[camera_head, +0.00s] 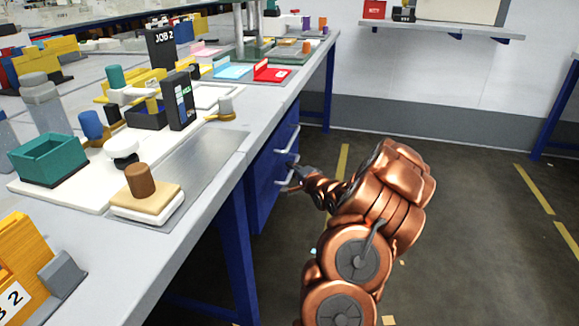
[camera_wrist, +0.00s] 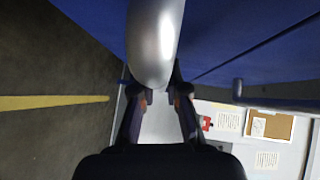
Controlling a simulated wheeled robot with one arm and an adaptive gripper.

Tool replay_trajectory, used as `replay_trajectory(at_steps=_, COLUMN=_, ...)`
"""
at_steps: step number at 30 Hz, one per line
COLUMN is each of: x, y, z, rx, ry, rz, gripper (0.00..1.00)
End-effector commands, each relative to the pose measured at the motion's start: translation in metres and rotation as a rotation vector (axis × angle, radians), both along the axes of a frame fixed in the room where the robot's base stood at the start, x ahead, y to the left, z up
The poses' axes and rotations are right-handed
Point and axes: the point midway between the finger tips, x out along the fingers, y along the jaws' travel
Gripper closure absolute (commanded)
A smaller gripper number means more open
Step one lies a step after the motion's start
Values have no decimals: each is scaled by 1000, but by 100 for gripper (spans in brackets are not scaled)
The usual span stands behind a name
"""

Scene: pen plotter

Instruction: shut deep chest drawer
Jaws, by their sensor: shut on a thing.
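A blue drawer chest (camera_head: 262,180) with silver bar handles hangs under the workbench. My gripper (camera_head: 293,176) is at the chest's front, by the lower handle (camera_head: 291,187). In the wrist view, my gripper (camera_wrist: 160,97) has its two dark fingers on either side of a silver handle (camera_wrist: 154,45), shut on it. The blue drawer front (camera_wrist: 95,20) fills the top of that view. The angle does not show clearly how far the drawer stands out.
The long workbench (camera_head: 210,165) carries trays, blocks and a teal bin (camera_head: 47,157) above the chest. A blue bench leg (camera_head: 237,255) stands nearer me. The grey floor (camera_head: 470,230) to the right is open, with yellow stripes.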

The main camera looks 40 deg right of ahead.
Motion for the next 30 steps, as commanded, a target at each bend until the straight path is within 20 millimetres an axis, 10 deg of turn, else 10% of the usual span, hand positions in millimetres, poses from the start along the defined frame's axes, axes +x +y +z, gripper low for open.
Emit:
replay_trajectory(at_steps=8, x=3, y=2, z=0, rx=-3, ry=-2, rz=5, gripper=100)
replay_trajectory(at_steps=9, x=3, y=2, z=0, rx=-4, ry=-1, rz=5, gripper=85)
replay_trajectory(at_steps=16, x=2, y=2, z=1, rx=-3, ry=-2, rz=5, gripper=61)
replay_trajectory(at_steps=30, x=-5, y=3, z=1, rx=-1, ry=-2, rz=1, gripper=61)
